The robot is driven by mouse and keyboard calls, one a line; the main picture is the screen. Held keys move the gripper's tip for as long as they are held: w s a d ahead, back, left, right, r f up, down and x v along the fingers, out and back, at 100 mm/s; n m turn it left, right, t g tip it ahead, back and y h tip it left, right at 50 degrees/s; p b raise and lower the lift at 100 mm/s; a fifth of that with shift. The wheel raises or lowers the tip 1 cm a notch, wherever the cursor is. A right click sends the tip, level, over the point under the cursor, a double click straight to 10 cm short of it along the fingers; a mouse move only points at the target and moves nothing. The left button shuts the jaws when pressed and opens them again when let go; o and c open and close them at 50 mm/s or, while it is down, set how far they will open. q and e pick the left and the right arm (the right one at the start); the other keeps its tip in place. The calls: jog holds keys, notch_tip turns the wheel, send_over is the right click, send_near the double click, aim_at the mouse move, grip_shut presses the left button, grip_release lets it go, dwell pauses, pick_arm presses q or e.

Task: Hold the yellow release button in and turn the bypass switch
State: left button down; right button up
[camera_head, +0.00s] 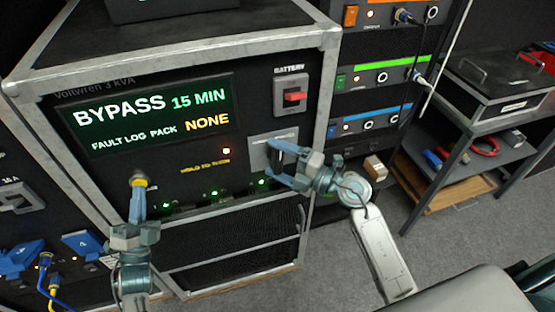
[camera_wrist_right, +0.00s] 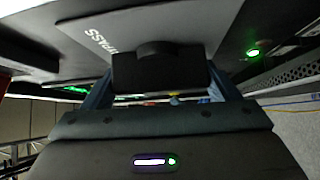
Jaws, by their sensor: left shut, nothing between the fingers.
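The yellow release button (camera_head: 139,182) is on the lower left of the cabinet front. My left gripper (camera_head: 138,191) is shut and empty, with its tips at the button; they cover part of it, and I cannot tell how far in it is. The bypass switch (camera_head: 275,153) is a black handle on a grey plate (camera_head: 262,147), right of the button. My right gripper (camera_head: 274,163) has its fingers around the handle. In the right wrist view the handle (camera_wrist_right: 160,70) fills the gap between the fingers (camera_wrist_right: 160,88), against both of them.
The display (camera_head: 150,115) reads BYPASS 15 MIN, FAULT LOG PACK NONE. A red battery switch (camera_head: 293,97) sits above the bypass plate. Green lights line the panel's lower edge. Rack units (camera_head: 375,78) and a grey shelf cart (camera_head: 490,110) stand at the right. Blue connectors (camera_head: 35,255) are at lower left.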

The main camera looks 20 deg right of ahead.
dwell(0.3)
jog(key=m+t+y, duration=0.1)
jog(key=m+t, duration=0.1)
jog(key=m, duration=0.1)
jog(key=shift+t, duration=0.4)
jog(key=shift+m+t, duration=1.8)
jog(key=shift+m, duration=0.9)
